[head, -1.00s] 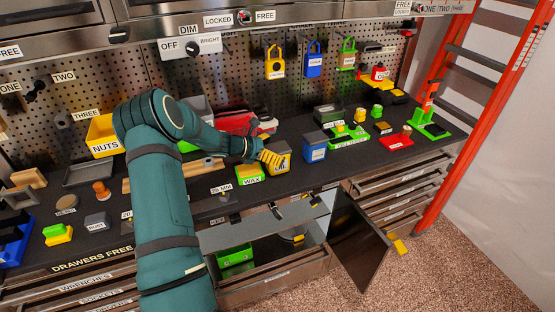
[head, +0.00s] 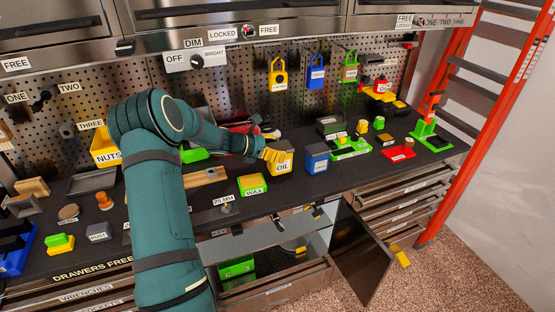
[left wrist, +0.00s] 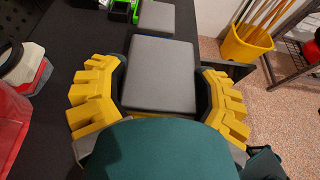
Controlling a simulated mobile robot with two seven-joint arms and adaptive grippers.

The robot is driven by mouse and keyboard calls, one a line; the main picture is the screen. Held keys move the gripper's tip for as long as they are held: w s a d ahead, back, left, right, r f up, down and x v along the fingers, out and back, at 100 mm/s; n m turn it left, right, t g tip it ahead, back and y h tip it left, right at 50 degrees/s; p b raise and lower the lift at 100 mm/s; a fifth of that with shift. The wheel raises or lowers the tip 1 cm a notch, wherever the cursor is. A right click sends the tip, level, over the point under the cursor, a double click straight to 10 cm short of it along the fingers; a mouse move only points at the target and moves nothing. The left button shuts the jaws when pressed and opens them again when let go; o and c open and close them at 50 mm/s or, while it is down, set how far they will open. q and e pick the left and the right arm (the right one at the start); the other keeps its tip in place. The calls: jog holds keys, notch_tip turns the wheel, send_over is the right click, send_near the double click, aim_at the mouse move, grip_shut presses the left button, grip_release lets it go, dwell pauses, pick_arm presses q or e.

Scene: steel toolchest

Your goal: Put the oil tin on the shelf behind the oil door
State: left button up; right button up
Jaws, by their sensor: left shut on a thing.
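The oil tin (head: 284,167) is yellow with a grey top and an OIL label. My left gripper (head: 273,154) is shut on its upper part, and the tin appears slightly above the black bench top. In the left wrist view my left gripper (left wrist: 160,98) has a yellow finger on each side of the tin's grey lid (left wrist: 160,72). An open dark door (head: 361,252) hangs at the lower cabinet's right side; no label shows on it. Inside the cabinet is a grey shelf (head: 262,240). My right gripper is not in view.
The blue tin (head: 317,158) stands just right of the oil tin, and the green WAX tin (head: 252,185) at its front left. A green box (head: 236,267) sits in the cabinet below the shelf. An orange ladder (head: 462,110) stands at the right.

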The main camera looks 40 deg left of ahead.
pick_arm(q)
notch_tip(320, 180, up, 5)
jog(key=shift+f, duration=0.1)
jog(key=s+d+f+m+g+h+b, duration=0.1)
jog(key=d+f, duration=0.4)
jog(key=d, duration=0.5)
jog(key=s+d+f+m+g+h+b, duration=0.1)
jog(key=s+d+f, duration=0.4)
jog(key=d, duration=0.6)
jog(key=s+d+f+m+g+h+b, duration=0.2)
jog(key=d+f, duration=0.4)
jog(key=d, duration=0.5)
jog(key=shift+s+d+m+h, duration=0.25)
jog(key=shift+s+m+h, duration=0.25)
jog(key=shift+s+m, duration=0.3)
jog(key=shift+w, duration=0.15)
